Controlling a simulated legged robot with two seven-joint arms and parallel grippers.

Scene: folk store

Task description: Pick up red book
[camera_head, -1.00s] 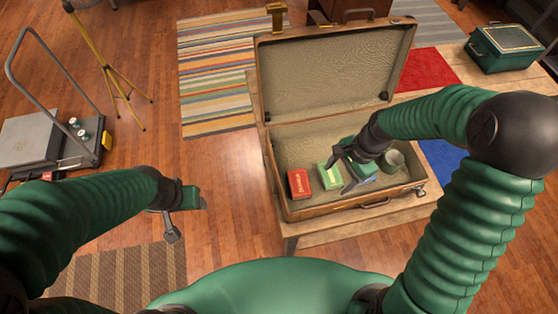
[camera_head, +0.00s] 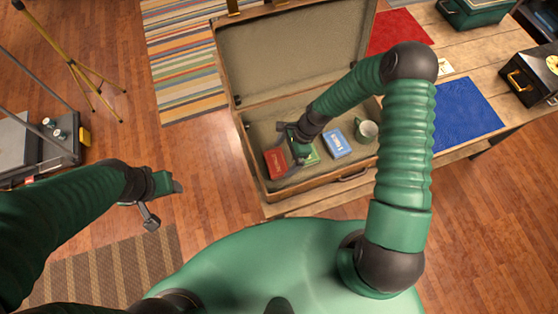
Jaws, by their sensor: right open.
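The red book (camera_head: 275,160) lies in the left part of the open brown suitcase (camera_head: 348,183), near its front wall. My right gripper (camera_head: 286,152) is open inside the suitcase, over the right side of the red book. Its fingers partly cover the book, and I cannot tell whether they touch it. A green book (camera_head: 311,155) lies just right of the red one, partly hidden by the gripper. My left gripper (camera_head: 162,203) is over the wooden floor, left of the suitcase and away from the book. Its fingers appear apart with nothing between them.
The raised lid (camera_head: 295,50) stands behind. The suitcase rests on a wooden table with a blue cloth (camera_head: 455,110), a red cloth (camera_head: 398,32) and a dark box (camera_head: 530,75).

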